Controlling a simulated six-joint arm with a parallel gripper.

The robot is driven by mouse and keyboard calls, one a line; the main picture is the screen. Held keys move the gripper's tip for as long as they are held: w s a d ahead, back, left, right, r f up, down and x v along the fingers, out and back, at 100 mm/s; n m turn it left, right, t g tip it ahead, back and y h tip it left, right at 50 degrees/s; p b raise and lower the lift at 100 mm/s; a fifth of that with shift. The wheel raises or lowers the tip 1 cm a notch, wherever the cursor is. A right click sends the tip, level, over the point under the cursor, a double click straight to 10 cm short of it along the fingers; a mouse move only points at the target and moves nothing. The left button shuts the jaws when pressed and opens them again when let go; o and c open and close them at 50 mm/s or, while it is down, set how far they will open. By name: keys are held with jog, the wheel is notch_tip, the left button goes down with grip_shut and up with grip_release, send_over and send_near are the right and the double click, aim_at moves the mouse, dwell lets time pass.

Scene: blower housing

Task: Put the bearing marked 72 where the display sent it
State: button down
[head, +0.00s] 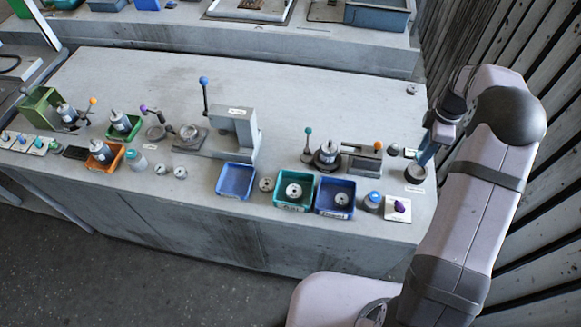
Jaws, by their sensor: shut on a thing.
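My gripper (425,157) is at the right end of the workbench, pointing down. Its fingers are small in the head view and appear closed on a small round grey part (415,174), low over the bench beside a white label. I cannot read a 72 on it. Pale ring-shaped parts lie in the teal bin (279,204) and the dark blue bin (321,210). Another ring (266,184) lies on the bench left of the teal bin. No number is readable on any of them.
A grey press with a blue-knobbed lever (203,82) stands mid-bench. A fixture with a teal-knobbed lever (308,131) stands nearer my gripper. An empty blue tray (236,181) and a purple-knobbed white block (398,208) sit along the front. The back of the bench is mostly clear.

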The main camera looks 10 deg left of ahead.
jog(key=s+a+r+n+b, duration=0.15)
jog(key=s+a, duration=0.25)
jog(key=a, duration=1.4)
jog(key=s+a+n+b, duration=0.3)
jog(key=s+a, duration=0.1)
jog(key=a, duration=1.3)
jog(key=s+a+n+b, duration=0.3)
jog(key=s+a, duration=0.2)
jog(key=a, duration=1.3)
jog(key=shift+w+d+f+p, duration=0.15)
jog(key=shift+f+p, duration=0.7)
jog(key=shift+f, duration=1.6)
jog(key=shift+d+f+p, duration=0.1)
jog(key=shift+f+p, duration=0.7)
jog(key=shift+f, duration=1.65)
jog(key=shift+f, duration=0.1)
jog(key=c, duration=1.3)
grip_release()
